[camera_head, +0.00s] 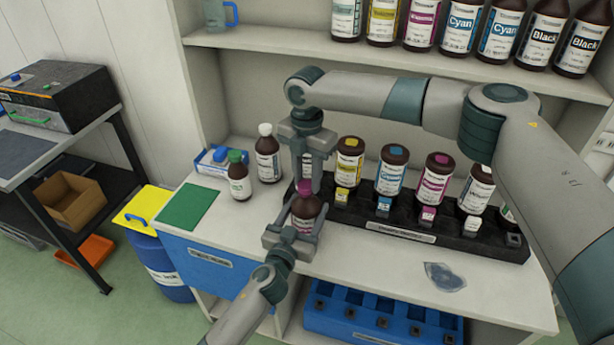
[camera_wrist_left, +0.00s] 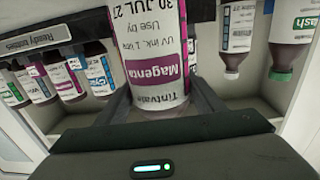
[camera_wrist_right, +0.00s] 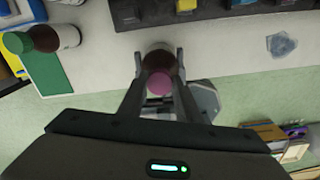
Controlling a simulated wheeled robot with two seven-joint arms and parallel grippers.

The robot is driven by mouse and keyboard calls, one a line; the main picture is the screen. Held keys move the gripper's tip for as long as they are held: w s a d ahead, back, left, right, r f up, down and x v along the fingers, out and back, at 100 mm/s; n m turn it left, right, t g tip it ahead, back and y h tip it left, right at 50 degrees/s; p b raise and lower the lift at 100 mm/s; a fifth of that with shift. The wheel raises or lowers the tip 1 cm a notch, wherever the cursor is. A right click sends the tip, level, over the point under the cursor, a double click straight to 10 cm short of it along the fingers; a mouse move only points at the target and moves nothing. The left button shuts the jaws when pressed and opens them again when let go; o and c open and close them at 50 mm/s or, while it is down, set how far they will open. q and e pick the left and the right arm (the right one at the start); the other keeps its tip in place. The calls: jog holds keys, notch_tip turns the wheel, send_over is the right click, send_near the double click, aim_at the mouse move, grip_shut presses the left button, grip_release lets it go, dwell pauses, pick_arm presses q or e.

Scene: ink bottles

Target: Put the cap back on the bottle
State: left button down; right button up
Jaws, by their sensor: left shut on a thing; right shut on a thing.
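The magenta ink bottle (camera_head: 306,208), brown with a white and magenta label, stands upright near the front of the worktop. My left gripper (camera_head: 300,226) is shut around its body from the front; the label (camera_wrist_left: 155,70) fills the left wrist view. The magenta cap (camera_head: 305,187) is directly above the bottle's shoulder. My right gripper (camera_head: 306,178) points down from above and is shut on the cap, which also shows in the right wrist view (camera_wrist_right: 160,83). The cap appears in line with the neck; the neck is hidden, so I cannot tell whether it is seated.
A black rack (camera_head: 400,228) with several bottles and small colour blocks stands just behind and to the right. A green-capped bottle (camera_head: 239,178) and a green mat (camera_head: 187,207) are on the left. A clear patch (camera_head: 444,277) lies at the front right.

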jog(key=m, duration=0.6)
jog(key=shift+s+m, duration=0.15)
jog(key=shift+m, duration=0.25)
jog(key=m, duration=0.5)
jog(key=shift+s+m, duration=0.1)
jog(key=shift+m, duration=0.3)
jog(key=m, duration=0.7)
jog(key=shift+s, duration=0.1)
jog(key=m, duration=0.6)
jog(key=shift+a, duration=0.15)
jog(key=m, duration=0.6)
jog(key=shift+a+m, duration=0.15)
jog(key=shift+m, duration=0.25)
jog(key=m, duration=0.6)
jog(key=shift+a+m, duration=0.1)
jog(key=shift+m, duration=0.3)
jog(key=m, duration=0.6)
jog(key=shift+w, duration=0.2)
jog(key=m, duration=0.6)
jog(key=shift+w+m, duration=0.15)
jog(key=shift+m, duration=0.25)
